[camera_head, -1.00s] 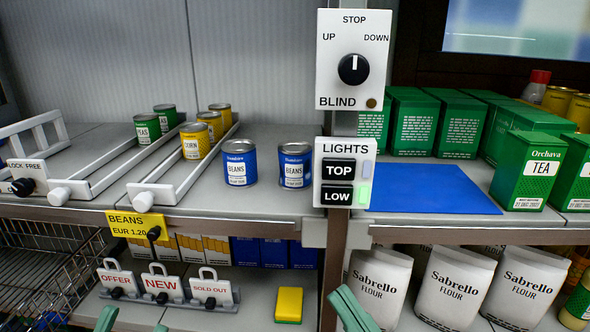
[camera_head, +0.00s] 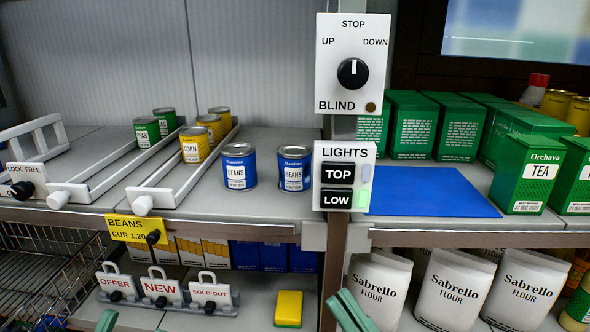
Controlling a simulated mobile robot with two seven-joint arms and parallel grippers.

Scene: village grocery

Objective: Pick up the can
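Two blue beans cans stand upright on the upper shelf, the left one (camera_head: 239,174) next to the right one (camera_head: 294,176), with a small gap between. Yellow corn cans (camera_head: 195,151) and green peas cans (camera_head: 146,137) stand in the white-railed lanes to their left. My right gripper (camera_head: 350,311) shows as green finger parts at the bottom edge, well below the cans; I cannot tell how far apart its fingers are. My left gripper (camera_head: 134,326) shows only two green fingertips at the bottom left, apart, with nothing visible between them.
A blind switch (camera_head: 338,65) and a lights panel (camera_head: 345,178) are on the post right of the beans cans. A blue mat (camera_head: 428,190) lies bare beside green tea boxes (camera_head: 536,172). Below are flour bags (camera_head: 452,286), a yellow sponge (camera_head: 288,308) and sign holders.

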